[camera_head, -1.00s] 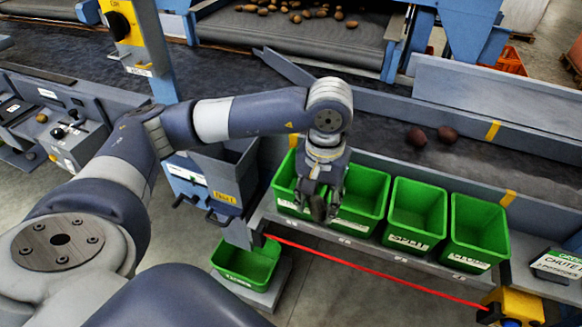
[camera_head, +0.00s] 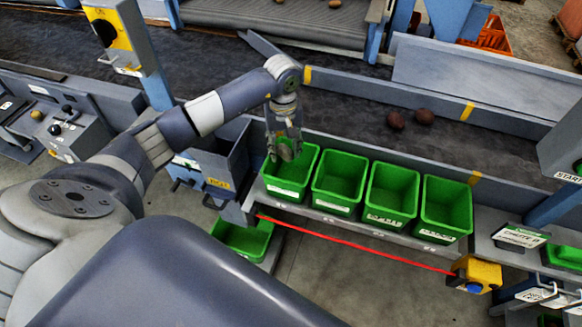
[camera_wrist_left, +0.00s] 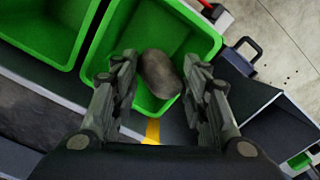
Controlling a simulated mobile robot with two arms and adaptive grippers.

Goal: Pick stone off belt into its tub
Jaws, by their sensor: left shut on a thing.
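My left gripper (camera_head: 284,146) is shut on a grey-brown stone (camera_wrist_left: 158,75). It holds the stone over the leftmost green tub (camera_head: 272,188) of the row beside the belt. In the left wrist view the stone sits between the two fingers (camera_wrist_left: 160,70), with the open green tub (camera_wrist_left: 203,42) behind and below it. The stone appears apart from the tub floor, though the exact height is hard to tell. The tub's label cannot be read. The dark belt (camera_head: 345,112) runs behind the row of tubs. My right gripper is not in view.
Other green tubs stand to the right, such as the second tub (camera_head: 333,207). A lower green tub (camera_head: 243,238) sits near the floor. Two reddish-brown lumps (camera_head: 424,116) lie on the belt. A grey chute bin (camera_head: 222,165) is left of the tubs. A red cord (camera_head: 350,243) runs in front.

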